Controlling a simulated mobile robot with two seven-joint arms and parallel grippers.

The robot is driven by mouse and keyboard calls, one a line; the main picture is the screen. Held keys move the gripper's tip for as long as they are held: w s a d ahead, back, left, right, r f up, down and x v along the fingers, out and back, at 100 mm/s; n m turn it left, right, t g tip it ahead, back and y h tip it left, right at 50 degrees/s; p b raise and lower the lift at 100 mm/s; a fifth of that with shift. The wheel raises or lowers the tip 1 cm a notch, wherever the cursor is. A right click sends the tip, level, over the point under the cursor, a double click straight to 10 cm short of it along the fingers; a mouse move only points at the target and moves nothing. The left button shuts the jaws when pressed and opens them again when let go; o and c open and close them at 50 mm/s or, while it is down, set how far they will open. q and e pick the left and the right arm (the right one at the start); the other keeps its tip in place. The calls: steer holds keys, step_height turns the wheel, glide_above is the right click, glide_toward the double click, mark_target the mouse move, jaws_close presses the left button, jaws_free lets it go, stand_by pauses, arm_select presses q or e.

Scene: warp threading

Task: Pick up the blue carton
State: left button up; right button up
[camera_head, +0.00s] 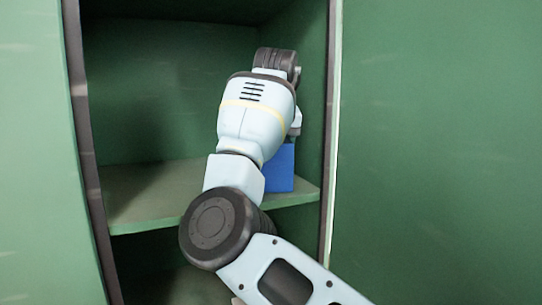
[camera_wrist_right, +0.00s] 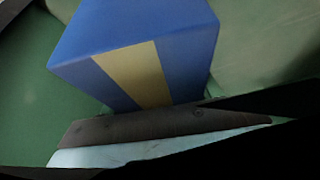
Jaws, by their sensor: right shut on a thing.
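The blue carton (camera_head: 280,172) is inside the green cabinet, at the right end of a shelf, partly hidden behind my right arm in the head view. I cannot tell whether its base touches the shelf. In the right wrist view the blue carton (camera_wrist_right: 190,35) fills the upper middle, with a tan band down one face. My right gripper (camera_wrist_right: 190,115) is shut on the carton, with a dark finger pad against its lower edge. In the head view the right fingers are hidden behind the arm. My left gripper is not in view.
The green shelf (camera_head: 150,190) looks bare to the left of the carton. The cabinet's right side wall (camera_head: 312,110) is close beside the carton and my right wrist. A dark frame edge (camera_head: 85,150) bounds the opening on the left. Another space lies below the shelf.

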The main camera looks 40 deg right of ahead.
step_height(320, 180, up, 10)
steer(key=shift+r, duration=0.15)
stand_by(0.4)
steer(key=shift+s, duration=0.1)
